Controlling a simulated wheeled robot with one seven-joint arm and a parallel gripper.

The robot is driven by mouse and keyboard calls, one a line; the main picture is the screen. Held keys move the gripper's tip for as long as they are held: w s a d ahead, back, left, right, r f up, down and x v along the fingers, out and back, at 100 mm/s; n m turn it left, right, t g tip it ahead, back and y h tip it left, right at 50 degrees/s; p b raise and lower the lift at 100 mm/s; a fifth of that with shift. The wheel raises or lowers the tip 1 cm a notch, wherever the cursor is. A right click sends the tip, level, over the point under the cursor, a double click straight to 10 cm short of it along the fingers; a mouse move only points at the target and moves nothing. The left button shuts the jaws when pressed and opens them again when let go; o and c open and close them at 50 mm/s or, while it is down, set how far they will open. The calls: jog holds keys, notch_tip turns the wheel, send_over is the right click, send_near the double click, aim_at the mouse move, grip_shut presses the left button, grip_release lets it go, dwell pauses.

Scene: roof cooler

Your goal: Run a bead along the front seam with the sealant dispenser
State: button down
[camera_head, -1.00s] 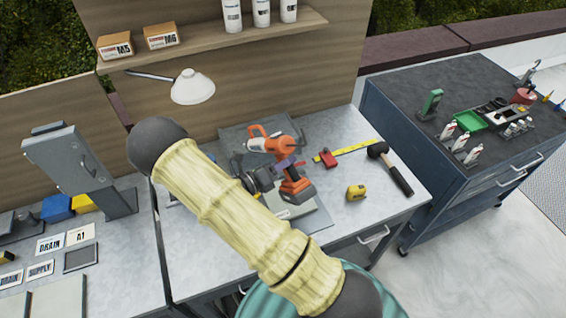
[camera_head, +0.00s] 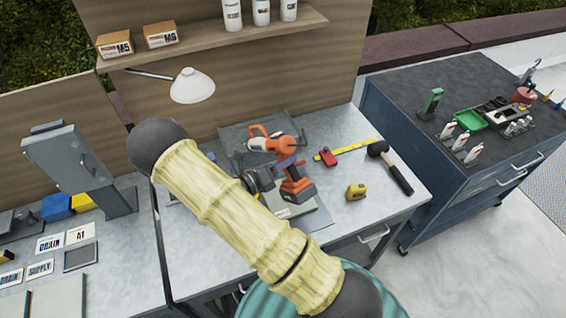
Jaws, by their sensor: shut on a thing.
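The sealant dispenser appears to be the orange and dark grey cordless tool (camera_head: 296,172) over the middle of the bench, with a battery-like block at its lower end. My gripper (camera_head: 274,170) is shut on it; the fingers are small and partly hidden, and my pale ribbed arm crosses in front. Below the tool lies a flat grey-green piece (camera_head: 298,217) on a dark grey mat (camera_head: 238,133). I cannot make out the front seam or any bead. I cannot tell whether the tool's tip touches anything.
On the bench (camera_head: 352,222) are a yellow ruler (camera_head: 352,149), a red block (camera_head: 328,158), a tape measure (camera_head: 356,191) and a mallet (camera_head: 397,178). A lamp (camera_head: 192,87) hangs behind. A blue tool cart (camera_head: 450,165) stands right. Bare bench lies front right.

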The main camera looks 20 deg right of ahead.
jog(key=d+p, duration=0.2)
jog(key=d, duration=0.5)
dwell(7.3)
